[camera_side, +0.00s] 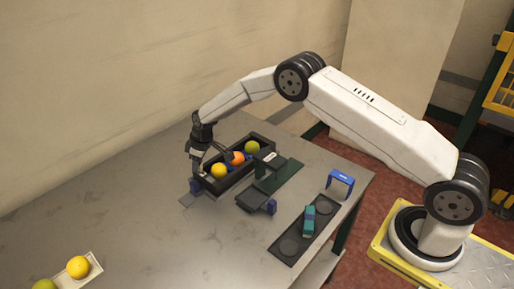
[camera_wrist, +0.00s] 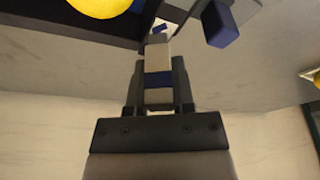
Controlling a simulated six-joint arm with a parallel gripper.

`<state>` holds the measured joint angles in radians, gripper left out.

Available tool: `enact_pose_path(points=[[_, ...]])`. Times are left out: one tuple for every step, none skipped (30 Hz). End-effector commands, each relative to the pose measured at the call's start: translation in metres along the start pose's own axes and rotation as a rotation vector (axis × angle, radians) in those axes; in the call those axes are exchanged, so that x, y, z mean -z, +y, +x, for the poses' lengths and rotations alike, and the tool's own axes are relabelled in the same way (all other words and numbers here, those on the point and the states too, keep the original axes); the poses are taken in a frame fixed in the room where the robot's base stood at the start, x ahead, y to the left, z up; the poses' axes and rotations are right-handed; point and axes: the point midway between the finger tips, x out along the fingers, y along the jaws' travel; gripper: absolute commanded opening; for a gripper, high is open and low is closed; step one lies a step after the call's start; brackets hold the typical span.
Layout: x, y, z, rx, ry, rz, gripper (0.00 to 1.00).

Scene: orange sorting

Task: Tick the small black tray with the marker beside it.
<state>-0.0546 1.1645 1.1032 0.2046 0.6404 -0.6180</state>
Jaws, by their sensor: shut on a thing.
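The small black tray (camera_side: 238,182) stands on the table with two orange-yellow fruits and a greenish one in a row. My gripper (camera_side: 195,177) is at its left end, pointing down, close to the tray's end wall. In the wrist view my gripper (camera_wrist: 158,80) is shut on a slim pale thing with a blue band (camera_wrist: 158,79), which looks like the marker. Its tip is near the tray's dark wall (camera_wrist: 60,28); I cannot tell whether it touches. In the side view the held thing is mostly hidden by the fingers.
A dark green plate (camera_side: 280,176) and a black device (camera_side: 252,201) stand right of the tray. A dark mat (camera_side: 285,250) carries a teal block (camera_side: 309,221). A blue arch (camera_side: 341,181) stands near the right edge. A pale tray (camera_side: 94,268) with fruit is front left.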

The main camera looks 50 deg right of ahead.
Motion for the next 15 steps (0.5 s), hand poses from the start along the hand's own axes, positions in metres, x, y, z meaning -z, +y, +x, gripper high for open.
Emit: enact_pose_path(points=[[-0.0019, -0.0002, 0.0020, 0.001, -0.003, 0.000, 0.00], [-0.0019, -0.0003, 0.0020, 0.001, -0.003, 0.000, 0.00], [-0.0020, -0.0004, 0.0019, 0.001, -0.003, 0.000, 0.00], [-0.0022, -0.0004, 0.0018, 0.001, -0.003, 0.000, 0.00], [-0.0023, -0.0005, 0.0017, 0.001, -0.003, 0.000, 0.00], [-0.0026, -0.0007, 0.0016, 0.001, -0.004, 0.000, 0.00], [-0.0029, -0.0009, 0.0015, 0.001, -0.004, 0.000, 0.00], [-0.0033, -0.0011, 0.0014, 0.001, -0.004, 0.000, 0.00], [-0.0038, -0.0014, 0.0012, 0.002, -0.004, 0.001, 0.00], [-0.0041, -0.0017, 0.0010, 0.002, -0.004, 0.001, 0.00], [-0.0045, -0.0019, 0.0009, 0.002, -0.004, 0.001, 0.00], [-0.0049, -0.0022, 0.0006, 0.002, -0.004, 0.001, 0.00], [-0.0051, -0.0024, 0.0003, 0.002, -0.004, 0.001, 0.00], [-0.0053, -0.0026, 0.0001, 0.002, -0.004, 0.000, 0.00], [-0.0057, -0.0029, -0.0002, 0.002, -0.004, 0.000, 0.00]])
